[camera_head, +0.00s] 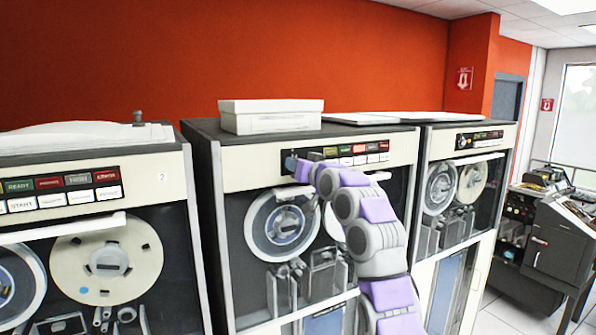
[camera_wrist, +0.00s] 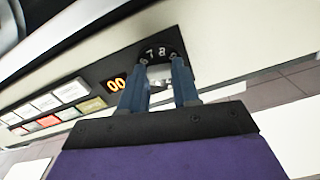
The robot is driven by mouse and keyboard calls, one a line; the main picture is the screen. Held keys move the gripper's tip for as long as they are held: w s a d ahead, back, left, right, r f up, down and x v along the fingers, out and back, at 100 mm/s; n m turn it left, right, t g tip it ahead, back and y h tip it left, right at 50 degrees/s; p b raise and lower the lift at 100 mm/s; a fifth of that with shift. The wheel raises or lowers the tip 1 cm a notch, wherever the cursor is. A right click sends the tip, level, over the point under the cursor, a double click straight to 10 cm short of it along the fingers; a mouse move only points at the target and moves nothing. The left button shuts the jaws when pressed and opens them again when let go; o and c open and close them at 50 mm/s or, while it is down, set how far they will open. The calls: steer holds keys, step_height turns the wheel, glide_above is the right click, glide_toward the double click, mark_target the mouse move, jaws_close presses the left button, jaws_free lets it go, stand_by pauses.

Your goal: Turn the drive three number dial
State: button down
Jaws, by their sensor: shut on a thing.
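The number dial (camera_wrist: 161,50) is a black disc with white digits, among them 7 and 8, around a silvery knob (camera_wrist: 160,75). It sits on the dark control panel (camera_head: 352,156) of the middle tape drive. My gripper (camera_wrist: 159,66) has its two blue-grey fingers on either side of the knob and is shut on it. In the head view my gripper (camera_head: 291,163) is at the panel's left end, where my arm and hand hide most of the dial.
An orange display (camera_wrist: 117,84) reading 00 is beside the dial, with coloured label buttons (camera_wrist: 68,92) farther left. Another tape drive (camera_head: 100,240) stands at the left, marked 2, and one at the right (camera_head: 463,200). A white box (camera_head: 270,120) lies on top of the middle drive.

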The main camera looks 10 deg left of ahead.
steer(key=shift+m, duration=0.6)
steer(key=c, duration=0.8)
jaws_free()
steer(key=shift+s, duration=0.1)
steer(key=b+v, duration=0.9)
steer(key=v, duration=0.8)
steer(key=shift+d+b, duration=0.2)
steer(key=shift+b, duration=0.2)
steer(key=shift+f, duration=0.1)
